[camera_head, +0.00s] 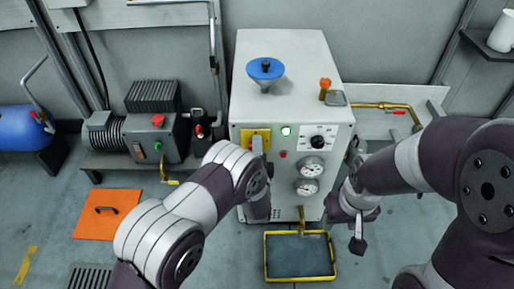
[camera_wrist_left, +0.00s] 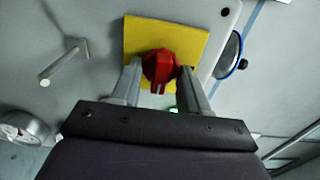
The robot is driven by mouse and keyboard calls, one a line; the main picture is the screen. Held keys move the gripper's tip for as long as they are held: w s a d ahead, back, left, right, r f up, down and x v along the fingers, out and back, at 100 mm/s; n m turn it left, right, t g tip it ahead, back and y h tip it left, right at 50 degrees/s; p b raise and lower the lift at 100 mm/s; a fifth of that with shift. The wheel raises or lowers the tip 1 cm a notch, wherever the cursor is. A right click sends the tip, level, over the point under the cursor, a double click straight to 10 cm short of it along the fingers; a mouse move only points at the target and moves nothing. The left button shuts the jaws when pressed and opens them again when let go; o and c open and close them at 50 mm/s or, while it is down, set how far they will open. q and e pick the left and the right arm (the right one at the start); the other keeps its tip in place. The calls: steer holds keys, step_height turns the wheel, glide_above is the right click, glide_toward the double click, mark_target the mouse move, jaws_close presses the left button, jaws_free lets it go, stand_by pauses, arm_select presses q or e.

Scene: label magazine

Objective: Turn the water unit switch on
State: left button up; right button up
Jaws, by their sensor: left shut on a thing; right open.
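The water unit is a white cabinet (camera_head: 290,60) in the middle of the head view. A yellow plate (camera_head: 247,134) is on the upper left of its front; it also shows in the left wrist view (camera_wrist_left: 192,41). A red rotary switch (camera_wrist_left: 160,66) sits on this plate, between the fingers of my left gripper (camera_wrist_left: 158,82). The gripper is shut on the switch. In the head view my left gripper (camera_head: 257,150) covers most of the switch. My right gripper (camera_head: 347,226) is open and empty, low by the cabinet's right side.
The cabinet front also has a green light (camera_head: 286,131), a black dial (camera_head: 318,142) and two gauges (camera_head: 311,167). A yellow-rimmed tray (camera_head: 267,260) lies on the floor in front. A pump (camera_head: 150,135) stands at left.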

arm_select(q)
steer(key=shift+f, duration=0.1)
stand_by(0.3)
steer(key=o, duration=1)
steer(key=s+p, duration=0.2)
steer(key=s, duration=1)
steer(key=shift+s, duration=0.4)
